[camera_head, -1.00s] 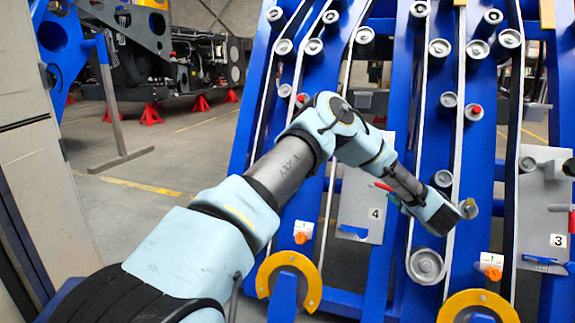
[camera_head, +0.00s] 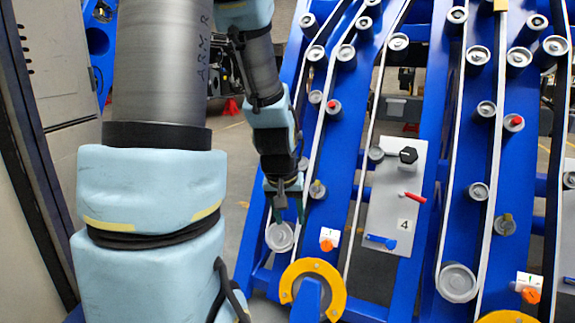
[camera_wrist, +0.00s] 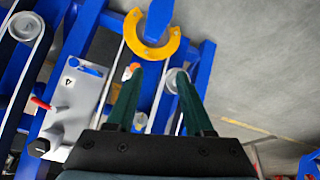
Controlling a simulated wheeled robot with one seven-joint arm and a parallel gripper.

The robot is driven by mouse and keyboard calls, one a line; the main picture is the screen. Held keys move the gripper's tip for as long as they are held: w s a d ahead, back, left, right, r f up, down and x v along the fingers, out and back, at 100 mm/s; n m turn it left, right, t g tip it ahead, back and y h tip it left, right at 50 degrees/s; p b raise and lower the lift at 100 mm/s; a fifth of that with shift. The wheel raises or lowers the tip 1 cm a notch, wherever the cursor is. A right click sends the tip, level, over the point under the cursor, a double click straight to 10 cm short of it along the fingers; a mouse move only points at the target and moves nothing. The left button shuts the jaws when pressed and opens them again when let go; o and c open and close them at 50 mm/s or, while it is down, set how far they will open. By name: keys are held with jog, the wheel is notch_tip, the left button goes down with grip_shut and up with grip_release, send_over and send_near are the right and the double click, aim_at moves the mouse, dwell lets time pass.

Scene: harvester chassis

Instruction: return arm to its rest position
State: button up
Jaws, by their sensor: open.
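My gripper (camera_head: 284,200) hangs at the end of my folded arm in the head view, pointing down in front of the left part of the blue frame. In the wrist view my gripper (camera_wrist: 152,78) shows two dark green fingers held apart with nothing between them. My arm's grey tube and pale blue covers fill the left of the head view. They hide part of the frame and the floor behind.
The blue chassis frame (camera_head: 335,165) carries belts and several grey rollers. A grey panel marked 4 (camera_head: 385,232) has a black knob, a red lever and a blue handle. A yellow half ring (camera_head: 334,295) sits low in front. A pale cabinet (camera_head: 45,75) stands at the left.

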jog(key=s+a+g+y, duration=0.1)
jog(key=s+a+g, duration=0.1)
jog(key=s+a, duration=0.65)
notch_tip(320, 180, up, 26)
jog(key=d+p, duration=0.1)
jog(key=p, duration=2.5)
jog(key=shift+d+r, duration=0.2)
